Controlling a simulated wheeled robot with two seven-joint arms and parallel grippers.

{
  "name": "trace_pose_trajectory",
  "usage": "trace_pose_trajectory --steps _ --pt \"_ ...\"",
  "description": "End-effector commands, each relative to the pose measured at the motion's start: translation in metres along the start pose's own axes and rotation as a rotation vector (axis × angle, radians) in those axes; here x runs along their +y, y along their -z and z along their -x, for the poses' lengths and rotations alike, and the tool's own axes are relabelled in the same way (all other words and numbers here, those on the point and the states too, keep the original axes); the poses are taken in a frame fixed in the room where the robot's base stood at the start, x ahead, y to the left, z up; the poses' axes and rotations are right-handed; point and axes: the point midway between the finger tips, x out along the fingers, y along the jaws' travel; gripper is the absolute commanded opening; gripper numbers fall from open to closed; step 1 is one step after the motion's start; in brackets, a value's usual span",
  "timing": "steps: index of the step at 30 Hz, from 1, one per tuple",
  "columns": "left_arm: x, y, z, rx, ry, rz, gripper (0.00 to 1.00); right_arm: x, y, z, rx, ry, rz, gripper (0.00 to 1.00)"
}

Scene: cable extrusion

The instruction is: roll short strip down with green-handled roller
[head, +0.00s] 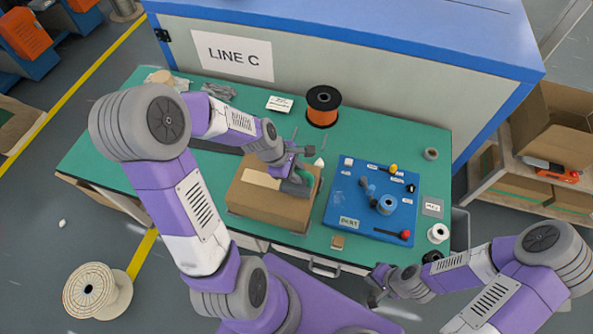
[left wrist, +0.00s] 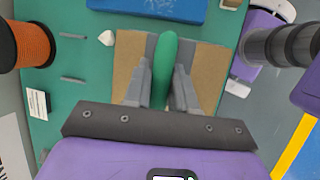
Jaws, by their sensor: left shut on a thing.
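A closed brown cardboard box (head: 268,207) stands on the green bench top, with a pale beige strip (head: 261,179) lying on its top. My left gripper (head: 297,184) is over the right part of the box top, shut on the roller's green handle (head: 304,178). In the left wrist view the green handle (left wrist: 163,55) stands between both fingers, above a grey band across the box (left wrist: 128,60). The roller's working end is hidden, so I cannot tell whether it touches the strip. My right gripper (head: 376,288) is off the bench's front edge, with no object visible in it.
A blue board (head: 345,218) with several small parts lies right of the box. An orange and black spool (head: 323,105) stands behind it, and a white roll (head: 438,233) sits at the front right corner. Little bare bench separates box and board.

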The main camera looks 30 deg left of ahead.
Motion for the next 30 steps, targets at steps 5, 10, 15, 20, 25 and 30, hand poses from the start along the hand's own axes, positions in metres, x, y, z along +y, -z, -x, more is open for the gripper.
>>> trace_pose_trajectory --steps 5,10,15,20,25,30 --pt "0.0005 -0.0003 0.0006 0.0 -0.001 0.0 0.0 -0.0002 0.0001 0.0004 0.0 0.0 0.0 0.0" --pt "0.0005 -0.0002 0.0004 0.0 -0.001 0.0 0.0 -0.0001 0.0001 0.0002 0.0 0.0 0.0 0.0" --pt "0.0001 0.0004 -0.0012 0.0 -0.001 0.0 0.0 0.0004 0.0002 -0.001 0.0 0.0 0.0 0.0" --pt "-0.0004 0.0013 -0.0036 0.0 -0.001 0.0 0.0 0.0011 0.0002 -0.0029 0.0 0.0 0.0 0.0" --pt "-0.001 0.0022 -0.006 0.0 -0.001 0.0 0.0 0.0018 0.0003 -0.0046 0.0 0.0 0.0 0.0" --pt "-0.0015 0.0032 -0.0083 0.0 -0.001 0.0 0.0 0.0024 0.0003 -0.0064 0.0 0.0 0.0 0.0"
